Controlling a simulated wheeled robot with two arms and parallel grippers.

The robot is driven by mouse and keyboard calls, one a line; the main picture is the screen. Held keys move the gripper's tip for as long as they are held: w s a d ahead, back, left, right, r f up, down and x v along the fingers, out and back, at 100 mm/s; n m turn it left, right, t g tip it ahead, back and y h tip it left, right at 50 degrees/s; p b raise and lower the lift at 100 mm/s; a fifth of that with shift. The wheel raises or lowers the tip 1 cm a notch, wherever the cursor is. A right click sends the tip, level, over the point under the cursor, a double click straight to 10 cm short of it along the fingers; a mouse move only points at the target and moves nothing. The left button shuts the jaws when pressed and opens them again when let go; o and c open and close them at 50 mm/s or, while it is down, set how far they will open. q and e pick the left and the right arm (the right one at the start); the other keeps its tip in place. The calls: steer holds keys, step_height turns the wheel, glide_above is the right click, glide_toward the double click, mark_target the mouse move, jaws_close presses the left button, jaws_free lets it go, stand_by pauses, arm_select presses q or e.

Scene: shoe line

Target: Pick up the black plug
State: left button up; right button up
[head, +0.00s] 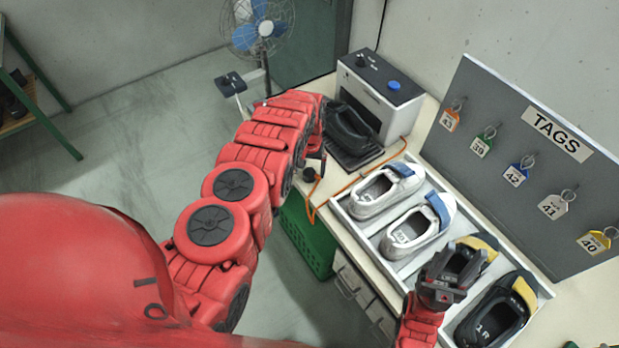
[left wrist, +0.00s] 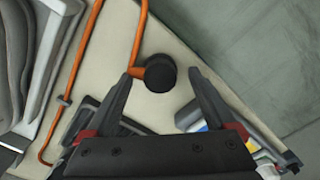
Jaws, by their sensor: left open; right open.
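The black plug (left wrist: 160,73) lies on the pale bench top at the end of an orange cable (left wrist: 137,40). In the left wrist view it shows between my open left gripper's fingertips (left wrist: 162,80), and I cannot tell how far below them it is. In the head view the plug (head: 309,174) is near the bench's left edge, just under my left gripper (head: 317,158), which my arm partly hides. My right gripper (head: 446,279) is open and empty of any visible thing, above a dark shoe with a yellow tongue (head: 479,243).
A white machine (head: 380,90) with a dark shoe (head: 347,130) in front stands at the back. A tray (head: 364,231) holds white and dark shoes. A grey tag board (head: 470,110) stands behind it. A green crate (head: 306,240) is beside the bench.

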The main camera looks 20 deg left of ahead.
arm_select(q)
steer(key=shift+f, duration=0.65)
steer(key=shift+r, duration=0.15)
steer(key=shift+c, duration=0.7)
jaws_close()
steer(key=shift+w+r, duration=0.1)
